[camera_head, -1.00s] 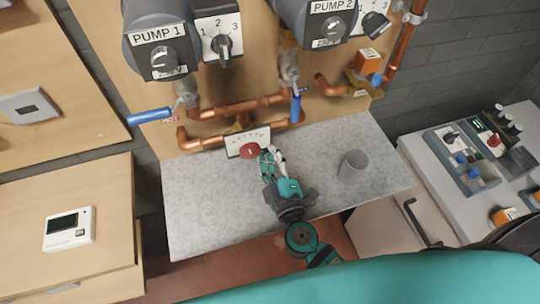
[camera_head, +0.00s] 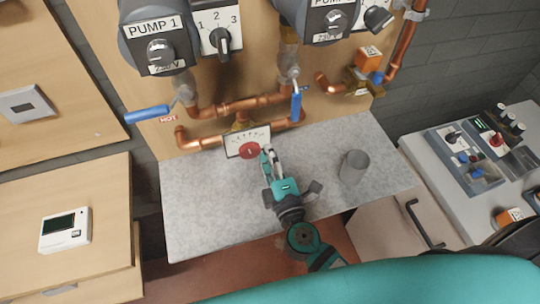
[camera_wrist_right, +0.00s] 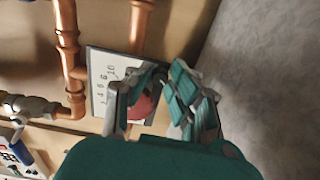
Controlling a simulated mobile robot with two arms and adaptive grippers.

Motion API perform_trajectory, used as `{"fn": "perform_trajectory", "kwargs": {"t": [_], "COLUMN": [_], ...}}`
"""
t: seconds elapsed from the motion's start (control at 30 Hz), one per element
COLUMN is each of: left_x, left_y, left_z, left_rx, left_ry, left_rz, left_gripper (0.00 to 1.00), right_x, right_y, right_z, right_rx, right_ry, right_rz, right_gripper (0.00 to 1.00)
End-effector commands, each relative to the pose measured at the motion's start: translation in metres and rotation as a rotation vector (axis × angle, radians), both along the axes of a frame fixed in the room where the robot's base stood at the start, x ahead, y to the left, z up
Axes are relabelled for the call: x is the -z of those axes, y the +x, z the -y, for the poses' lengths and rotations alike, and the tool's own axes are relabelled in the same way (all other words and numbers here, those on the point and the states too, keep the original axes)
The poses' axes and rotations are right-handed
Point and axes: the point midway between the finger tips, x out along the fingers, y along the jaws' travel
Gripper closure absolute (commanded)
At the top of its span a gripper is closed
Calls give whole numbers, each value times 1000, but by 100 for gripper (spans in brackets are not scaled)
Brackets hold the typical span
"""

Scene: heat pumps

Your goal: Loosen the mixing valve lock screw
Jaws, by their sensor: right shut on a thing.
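The mixing valve has a round red knob (camera_head: 249,150) in front of a white scale plate (camera_head: 233,145), low on the wooden panel. The plate also shows in the right wrist view (camera_wrist_right: 103,85). My right gripper (camera_head: 267,151) reaches up from the front, its fingertips at the knob's right side. In the right wrist view the red knob (camera_wrist_right: 141,106) lies between the two fingers (camera_wrist_right: 150,92), partly covered by them, and the gripper is shut on it. I cannot make out the lock screw separately. My left gripper is not in view.
Copper pipes (camera_head: 240,105) run just above the valve. Blue lever handles (camera_head: 147,114) stick out to the left and at the right (camera_head: 296,103). A control box (camera_head: 470,155) is at the right.

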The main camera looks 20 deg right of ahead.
Motion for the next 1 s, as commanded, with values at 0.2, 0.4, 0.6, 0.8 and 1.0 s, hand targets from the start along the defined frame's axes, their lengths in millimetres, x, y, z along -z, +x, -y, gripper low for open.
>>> {"fn": "perform_trajectory", "kwargs": {"t": [0.2,0.4,0.6,0.8,1.0], "left_x": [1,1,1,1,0], "left_y": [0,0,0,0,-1], "left_z": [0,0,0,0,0], "left_rx": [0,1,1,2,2], "left_ry": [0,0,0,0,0], "left_rz": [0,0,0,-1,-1], "left_gripper": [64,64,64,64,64], "right_x": [2,2,3,2,1], "right_y": [-1,-1,-1,-1,0], "right_z": [-1,-1,-1,-1,0], "right_rx": [-3,-3,-3,-2,-1], "right_ry": [-54,-66,-65,-64,-64], "right_rz": [-3,-3,-4,-3,0], "right_gripper": [100,100,100,62,59]}}
